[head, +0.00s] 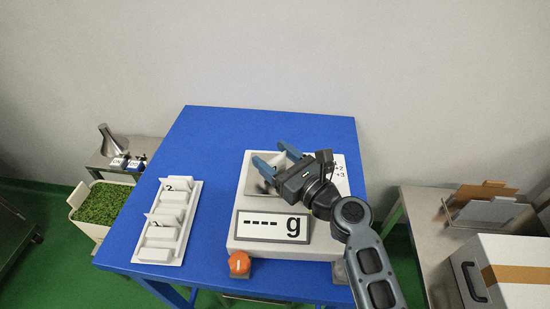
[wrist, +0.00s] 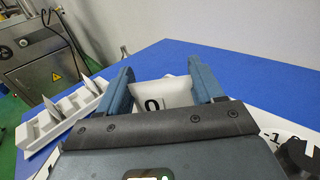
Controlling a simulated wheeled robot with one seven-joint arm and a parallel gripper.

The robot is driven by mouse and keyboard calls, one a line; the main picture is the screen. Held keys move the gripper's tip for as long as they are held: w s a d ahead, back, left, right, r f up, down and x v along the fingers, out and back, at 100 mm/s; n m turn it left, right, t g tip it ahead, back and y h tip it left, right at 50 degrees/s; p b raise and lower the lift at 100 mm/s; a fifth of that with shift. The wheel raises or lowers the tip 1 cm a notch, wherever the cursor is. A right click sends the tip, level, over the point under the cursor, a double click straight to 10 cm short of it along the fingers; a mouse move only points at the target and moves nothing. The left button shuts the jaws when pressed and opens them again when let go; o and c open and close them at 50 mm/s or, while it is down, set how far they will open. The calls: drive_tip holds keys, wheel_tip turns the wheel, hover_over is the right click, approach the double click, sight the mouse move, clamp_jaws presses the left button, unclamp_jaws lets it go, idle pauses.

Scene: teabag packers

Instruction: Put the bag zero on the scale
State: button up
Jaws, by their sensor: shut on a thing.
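The bag zero (wrist: 160,93) is a white bag marked "0", between the two blue fingers of my gripper (wrist: 160,70) in the wrist view. My gripper (head: 268,151) is shut on it above the grey weighing plate (head: 256,184) of the white scale (head: 320,242). The scale's display (head: 270,226) reads "---- g". In the head view my gripper hides most of the bag and part of the plate. I cannot tell whether the bag touches the plate.
A white rack (head: 155,255) with bags marked 2 (head: 176,184) and 1 stands left of the scale on the blue table (head: 215,135). An orange button (head: 239,264) is at the scale's front left. The table behind the rack is clear.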

drive_tip(key=shift+f, duration=0.15)
drive_tip(key=o, duration=1)
drive_tip(key=shift+o, duration=0.2)
drive_tip(key=shift+s+d+r, duration=0.1)
drive_tip(key=shift+d+r, duration=0.05)
drive_tip(key=shift+r, duration=0.05)
drive_tip(key=b+v, duration=0.1)
drive_tip(key=v, duration=1)
drive_tip(key=shift+s+d, duration=0.2)
drive_tip(key=shift+d, duration=0.05)
